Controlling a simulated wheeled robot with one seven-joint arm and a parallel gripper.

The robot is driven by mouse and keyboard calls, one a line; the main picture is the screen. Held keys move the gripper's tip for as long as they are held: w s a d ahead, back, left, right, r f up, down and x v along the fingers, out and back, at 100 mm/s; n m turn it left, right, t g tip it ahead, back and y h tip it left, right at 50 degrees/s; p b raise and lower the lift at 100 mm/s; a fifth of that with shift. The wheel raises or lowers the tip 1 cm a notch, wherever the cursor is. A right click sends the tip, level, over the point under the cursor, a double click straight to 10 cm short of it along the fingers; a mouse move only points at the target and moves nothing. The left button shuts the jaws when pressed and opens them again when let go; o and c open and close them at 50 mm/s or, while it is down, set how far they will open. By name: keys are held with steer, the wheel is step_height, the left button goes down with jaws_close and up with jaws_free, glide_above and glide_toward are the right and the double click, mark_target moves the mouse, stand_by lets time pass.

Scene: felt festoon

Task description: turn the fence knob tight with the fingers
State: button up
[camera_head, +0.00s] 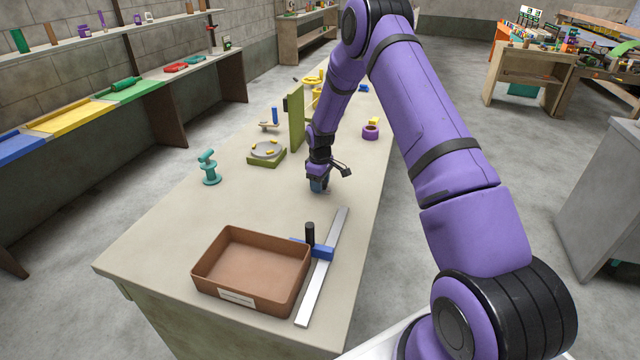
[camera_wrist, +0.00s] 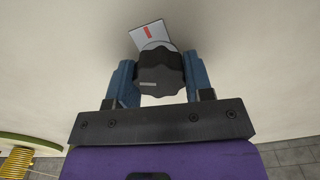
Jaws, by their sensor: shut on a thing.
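A black lobed knob (camera_wrist: 158,72) with a short grey mark on its face sits between the two blue fingers of my gripper (camera_wrist: 160,80) in the wrist view. The fingers are closed on its left and right sides. A pale round piece and a white plate (camera_wrist: 150,36) with a red mark show just beyond the knob. In the head view my gripper (camera_head: 319,186) points down at the bench top, right of the middle. The knob is hidden there behind the fingers.
The bench top (camera_head: 225,208) holds a brown tray (camera_head: 220,283) and a metal bar with a blue slider (camera_head: 322,253) in front. A teal stand (camera_head: 209,168), a round grey turntable (camera_head: 266,150), an olive upright panel (camera_head: 296,118) and a purple ring (camera_head: 370,132) stand around my gripper.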

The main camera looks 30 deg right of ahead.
steer(key=m, duration=1.3)
steer(key=shift+d, duration=0.1)
stand_by(0.4)
steer(key=o, duration=0.9)
step_height(320, 180, up, 11)
steer(key=shift+f, duration=0.1)
stand_by(0.5)
